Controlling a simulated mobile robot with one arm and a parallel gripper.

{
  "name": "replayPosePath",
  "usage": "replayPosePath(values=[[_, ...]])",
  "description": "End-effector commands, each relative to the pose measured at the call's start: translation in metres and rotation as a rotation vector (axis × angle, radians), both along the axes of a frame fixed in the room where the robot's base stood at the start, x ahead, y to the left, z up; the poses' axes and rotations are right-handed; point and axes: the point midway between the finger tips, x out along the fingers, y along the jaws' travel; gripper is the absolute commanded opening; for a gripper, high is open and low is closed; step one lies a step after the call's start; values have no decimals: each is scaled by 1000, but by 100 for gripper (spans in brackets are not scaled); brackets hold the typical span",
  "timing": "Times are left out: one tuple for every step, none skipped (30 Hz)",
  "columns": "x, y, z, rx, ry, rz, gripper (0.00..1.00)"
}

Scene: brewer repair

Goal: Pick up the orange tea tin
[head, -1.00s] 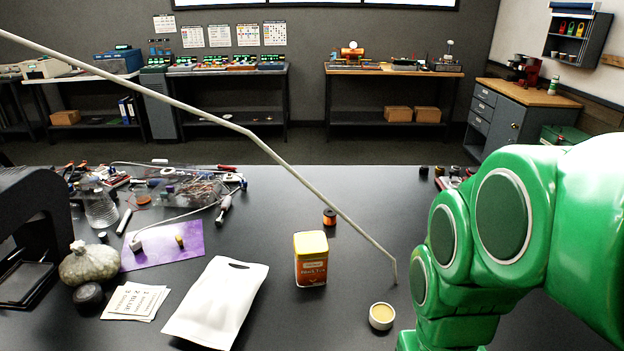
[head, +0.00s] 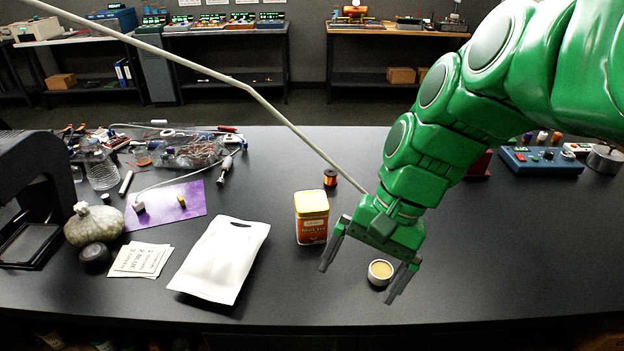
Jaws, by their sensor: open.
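The orange tea tin (head: 311,226) stands upright on the black table near the middle of the head view. Whether the left finger touches the tin is unclear.
A small round cup (head: 380,270) stands between and behind the gripper fingers. A white pouch (head: 222,258) lies left of the tin, and an orange-black spool (head: 330,177) stands behind it. A thin grey rod crosses the view.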

Motion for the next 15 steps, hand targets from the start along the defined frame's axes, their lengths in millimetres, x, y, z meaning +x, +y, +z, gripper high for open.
replayPosePath(values=[[10, 5, 0, 26, 23, -31, 100], [15, 9, 0, 43, 36, -51, 100], [23, 13, 1, 64, 52, -79, 100], [29, 16, 2, 79, 63, -101, 100], [35, 19, 3, 95, 75, -122, 100], [43, 22, 3, 115, 93, -152, 100], [50, 25, 4, 131, 106, -173, 100], [55, 27, 5, 147, 120, -195, 100], [64, 30, 6, 169, 138, -225, 100], [70, 32, 6, 183, 153, -246, 100], [76, 34, 6, 198, 168, -268, 100], [84, 36, 6, 218, 190, -298, 100], [91, 38, 7, 232, 207, -320, 100], [97, 39, 8, 249, 220, -341, 100], [106, 41, 9, 269, 240, -372, 100]])
